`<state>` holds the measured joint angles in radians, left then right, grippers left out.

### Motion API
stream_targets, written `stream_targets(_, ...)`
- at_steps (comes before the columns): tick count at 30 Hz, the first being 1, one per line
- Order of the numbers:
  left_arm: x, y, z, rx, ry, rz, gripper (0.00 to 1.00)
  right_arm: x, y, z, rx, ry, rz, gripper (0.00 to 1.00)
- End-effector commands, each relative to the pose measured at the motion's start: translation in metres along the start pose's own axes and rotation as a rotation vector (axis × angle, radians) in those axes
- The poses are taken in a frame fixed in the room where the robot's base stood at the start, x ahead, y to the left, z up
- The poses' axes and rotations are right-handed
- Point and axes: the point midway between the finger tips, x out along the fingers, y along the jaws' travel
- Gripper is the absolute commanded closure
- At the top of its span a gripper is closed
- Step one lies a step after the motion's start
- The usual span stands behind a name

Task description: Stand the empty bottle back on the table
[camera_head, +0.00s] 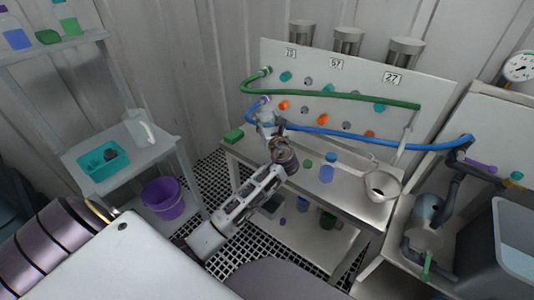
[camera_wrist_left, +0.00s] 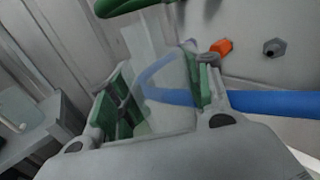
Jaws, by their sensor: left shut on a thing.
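The empty bottle (camera_wrist_left: 165,70) is clear and whitish, and it stands between the green pads of my left gripper (camera_wrist_left: 158,98) in the wrist view. In the head view my left gripper (camera_head: 268,127) is shut on it above the back left part of the metal table (camera_head: 345,190). The bottle is small and pale there, partly hidden by the gripper, so its tilt and its gap to the table are hard to tell. My right gripper is out of view.
A blue hose (camera_head: 360,139) and a green hose (camera_head: 335,95) run along the panel behind.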

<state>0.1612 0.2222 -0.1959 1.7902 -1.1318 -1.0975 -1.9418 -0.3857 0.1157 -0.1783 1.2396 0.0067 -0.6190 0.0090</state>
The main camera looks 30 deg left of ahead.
Motion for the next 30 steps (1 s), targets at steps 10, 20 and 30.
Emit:
stream_targets(10,0.000,0.000,-0.025,0.003,0.002,-0.001,0.79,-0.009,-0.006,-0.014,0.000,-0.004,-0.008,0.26)
stream_targets(20,0.000,0.000,-0.056,0.001,0.000,-0.001,0.79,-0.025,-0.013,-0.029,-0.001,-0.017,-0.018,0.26)
stream_targets(30,0.000,0.000,-0.059,0.001,0.000,-0.001,0.79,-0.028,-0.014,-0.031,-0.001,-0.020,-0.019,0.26)
